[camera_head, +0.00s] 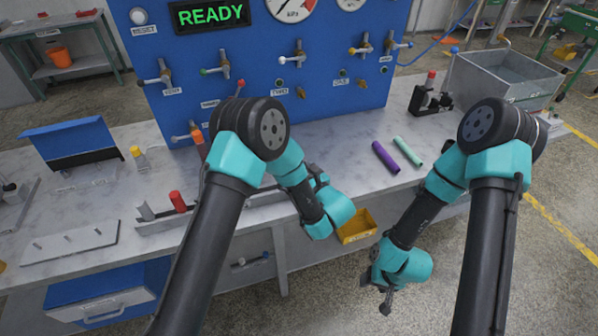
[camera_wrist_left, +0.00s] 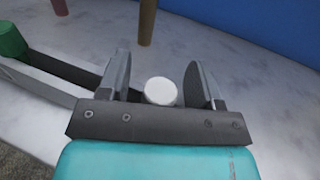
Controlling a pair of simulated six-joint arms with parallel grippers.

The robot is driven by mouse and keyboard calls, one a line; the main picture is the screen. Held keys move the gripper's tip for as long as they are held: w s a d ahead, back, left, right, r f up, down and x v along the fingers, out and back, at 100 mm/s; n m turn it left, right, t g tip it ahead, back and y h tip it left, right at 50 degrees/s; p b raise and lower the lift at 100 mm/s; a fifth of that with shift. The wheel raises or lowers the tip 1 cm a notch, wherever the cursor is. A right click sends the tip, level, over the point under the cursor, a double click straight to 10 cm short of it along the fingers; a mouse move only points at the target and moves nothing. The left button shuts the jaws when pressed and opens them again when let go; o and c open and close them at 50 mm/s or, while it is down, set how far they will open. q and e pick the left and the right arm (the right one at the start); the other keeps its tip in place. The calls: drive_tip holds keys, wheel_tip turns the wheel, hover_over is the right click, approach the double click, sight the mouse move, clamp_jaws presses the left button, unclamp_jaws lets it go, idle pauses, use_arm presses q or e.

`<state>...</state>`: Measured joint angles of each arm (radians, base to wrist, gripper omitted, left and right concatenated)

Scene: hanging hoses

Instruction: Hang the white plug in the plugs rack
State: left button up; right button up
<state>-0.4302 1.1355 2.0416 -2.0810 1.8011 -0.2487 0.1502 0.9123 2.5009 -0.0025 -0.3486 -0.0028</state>
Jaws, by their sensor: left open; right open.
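A round white top, apparently the white plug (camera_wrist_left: 160,91), shows in the left wrist view between the two fingers of my open left gripper (camera_wrist_left: 163,85). I cannot tell whether the fingers touch it. In the head view the plug is hidden behind my left arm. A long low rail (camera_head: 235,211), apparently the plugs rack, runs along the table's front edge. My right gripper (camera_head: 384,300) is open and empty, low in front of the table.
A yellow-topped plug (camera_head: 138,157) stands farther back. A purple tube (camera_head: 385,158) and a mint tube (camera_head: 407,151) lie on the right. A blue panel (camera_head: 270,75) with valves closes off the back. A yellow bin (camera_head: 357,229) is below the table edge.

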use_arm(q)
drive_tip(key=v, duration=0.7)
drive_tip(key=shift+w+d, duration=0.1)
idle(0.8)
